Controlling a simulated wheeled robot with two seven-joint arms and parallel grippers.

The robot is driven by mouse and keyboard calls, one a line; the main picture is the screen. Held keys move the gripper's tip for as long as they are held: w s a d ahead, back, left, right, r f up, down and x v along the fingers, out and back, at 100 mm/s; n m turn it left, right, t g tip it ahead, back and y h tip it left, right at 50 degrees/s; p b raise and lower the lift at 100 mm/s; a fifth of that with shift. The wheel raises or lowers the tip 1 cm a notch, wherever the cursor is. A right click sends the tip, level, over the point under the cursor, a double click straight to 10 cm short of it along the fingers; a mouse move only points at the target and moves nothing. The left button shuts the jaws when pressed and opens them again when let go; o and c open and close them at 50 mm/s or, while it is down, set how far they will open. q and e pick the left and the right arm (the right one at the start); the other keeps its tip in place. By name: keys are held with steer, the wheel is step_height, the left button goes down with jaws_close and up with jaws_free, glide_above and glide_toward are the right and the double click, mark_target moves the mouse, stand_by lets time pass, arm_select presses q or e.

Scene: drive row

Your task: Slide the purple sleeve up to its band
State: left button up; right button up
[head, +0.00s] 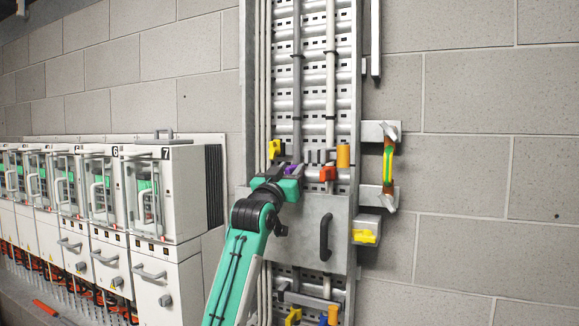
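The purple sleeve (291,169) shows as a small patch on the back panel, at the foot of a grey vertical pipe (297,85). My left gripper (290,172), teal and dark, is right at the sleeve and hides most of it. Its fingertips are too small and overlapped to tell whether they are closed on the sleeve. Dark bands (297,118) circle the pipe above the sleeve; I cannot tell which one is the sleeve's own. My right gripper is not in view.
A yellow clip (275,149), an orange cylinder (343,156) and a red-orange block (328,174) sit close around the gripper. A grey plate with a black handle (326,237) is below. White drive cabinets (163,195) stand left. A green-yellow piece (388,164) is on a right bracket.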

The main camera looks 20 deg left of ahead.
arm_select(q)
jaws_close()
step_height(320, 180, up, 12)
steer(key=shift+f, duration=0.1)
steer(key=shift+s+r, duration=0.1)
steer(key=shift+r, duration=0.15)
stand_by(0.3)
jaws_free()
steer(key=shift+f, duration=0.1)
